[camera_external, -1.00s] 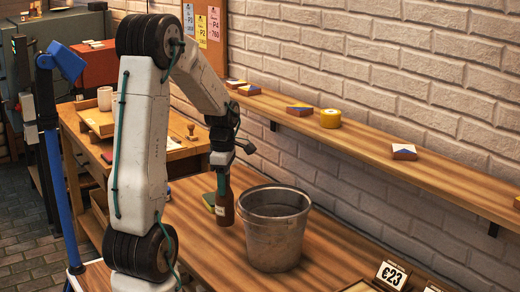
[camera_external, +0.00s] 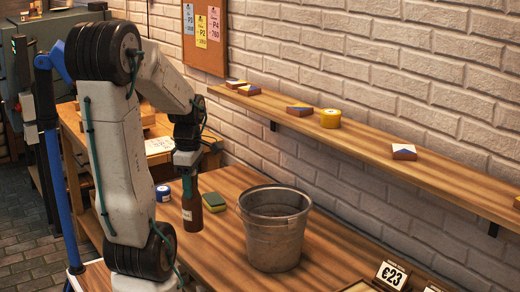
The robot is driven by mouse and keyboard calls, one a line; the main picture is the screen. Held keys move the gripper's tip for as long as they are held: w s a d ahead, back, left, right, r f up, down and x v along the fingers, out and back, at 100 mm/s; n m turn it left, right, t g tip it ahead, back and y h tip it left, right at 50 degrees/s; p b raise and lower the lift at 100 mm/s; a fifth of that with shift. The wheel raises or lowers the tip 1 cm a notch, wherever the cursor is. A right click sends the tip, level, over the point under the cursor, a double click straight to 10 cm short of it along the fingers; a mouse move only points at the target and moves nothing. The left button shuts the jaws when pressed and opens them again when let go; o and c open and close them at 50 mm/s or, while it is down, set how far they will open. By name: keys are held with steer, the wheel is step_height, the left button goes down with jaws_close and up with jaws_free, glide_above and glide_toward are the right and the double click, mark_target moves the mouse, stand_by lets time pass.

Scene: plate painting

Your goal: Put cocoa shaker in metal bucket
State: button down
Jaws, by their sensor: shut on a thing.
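A dark brown bottle-shaped container with a pale label, which looks like the cocoa shaker (camera_external: 191,215), hangs upright below my gripper (camera_external: 187,172). My gripper is shut on its upper end; the fingertips are small and dark here. I cannot tell how high its bottom is above the table. The grey metal bucket (camera_external: 274,245) stands upright on the wooden table, to the right of the shaker and apart from it. The bucket's mouth is open; its floor is hidden.
A green and yellow sponge (camera_external: 214,202) lies on the table (camera_external: 225,255) between shaker and bucket. A blue and white jar (camera_external: 163,193) stands left of the shaker. A wall shelf (camera_external: 365,140) with small items runs behind.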

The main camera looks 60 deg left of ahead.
step_height(320, 180, up, 13)
steer(key=shift+r, duration=0.1)
steer(key=w+d, duration=1.4)
steer(key=w, duration=0.3)
step_height(320, 180, down, 21)
steer(key=shift+d, duration=0.15)
stand_by(0.7)
steer(key=shift+f, duration=0.2)
steer(key=c, duration=0.8)
jaws_free()
steer(key=shift+c, duration=0.2)
